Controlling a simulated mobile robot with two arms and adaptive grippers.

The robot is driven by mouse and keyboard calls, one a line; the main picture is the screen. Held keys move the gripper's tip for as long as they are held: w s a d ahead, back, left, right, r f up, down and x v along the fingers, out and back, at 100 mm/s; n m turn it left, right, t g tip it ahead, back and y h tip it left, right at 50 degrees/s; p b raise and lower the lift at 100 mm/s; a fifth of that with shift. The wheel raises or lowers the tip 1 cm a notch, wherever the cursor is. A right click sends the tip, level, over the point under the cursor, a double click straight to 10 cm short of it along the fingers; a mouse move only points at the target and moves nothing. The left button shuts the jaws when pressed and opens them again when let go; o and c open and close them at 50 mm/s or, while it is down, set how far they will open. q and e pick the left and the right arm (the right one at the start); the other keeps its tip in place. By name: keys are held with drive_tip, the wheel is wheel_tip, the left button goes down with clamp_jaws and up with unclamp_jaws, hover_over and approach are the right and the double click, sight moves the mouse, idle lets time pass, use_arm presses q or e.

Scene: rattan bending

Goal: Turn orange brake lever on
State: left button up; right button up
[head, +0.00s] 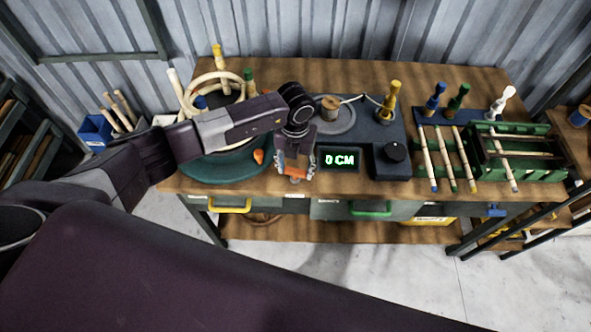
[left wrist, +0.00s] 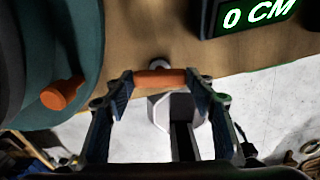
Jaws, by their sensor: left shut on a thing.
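My left gripper (head: 295,170) hangs at the front edge of the workbench, left of the green display. In the left wrist view, the gripper (left wrist: 160,82) has its two fingers on either end of an orange lever bar (left wrist: 160,78), and it is shut on it. My right gripper is not in view.
The display (head: 341,160) reads 0 CM. The round green base (head: 213,170) carries pale rattan rings (head: 220,83). A dark knob box (head: 392,160) and a green rack (head: 540,170) stand to the right. Drawers with yellow (head: 230,206) and green (head: 370,209) handles sit below.

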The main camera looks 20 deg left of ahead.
sight(295, 171)
use_arm(q)
drive_tip(key=m+b, duration=1.3)
drive_tip(key=b, duration=0.1)
drive_tip(key=shift+f+b, duration=0.2)
drive_tip(key=shift+b, duration=0.15)
drive_tip(key=shift+r+m+b, duration=0.2)
drive_tip(key=shift+m+b, duration=0.9)
drive_tip(key=shift+m, duration=0.1)
drive_tip(key=o, duration=1.2)
drive_tip(key=shift+c, duration=0.2)
wheel_tip(295, 171, up, 12)
